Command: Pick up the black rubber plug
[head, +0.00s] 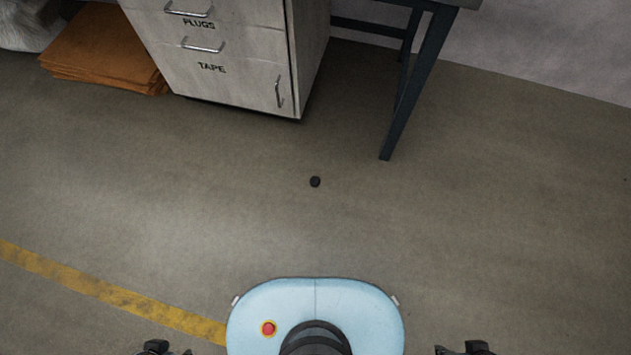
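The black rubber plug (315,182) is a small dark round piece lying alone on the grey concrete floor, near the middle of the head view. It is ahead of my light blue base. Small dark parts of my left arm show at the bottom edge, left of the base, and parts of my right arm show at the bottom edge, right of it. Both are well short of the plug. I cannot make out the fingers of either gripper.
A grey drawer cabinet (240,72) marked PLUGS and TAPE stands behind the plug. A dark table leg (418,85) stands at the back right. Flat brown stacked sheets (103,50) lie at the back left. A yellow floor line (110,292) runs at left. The floor around the plug is clear.

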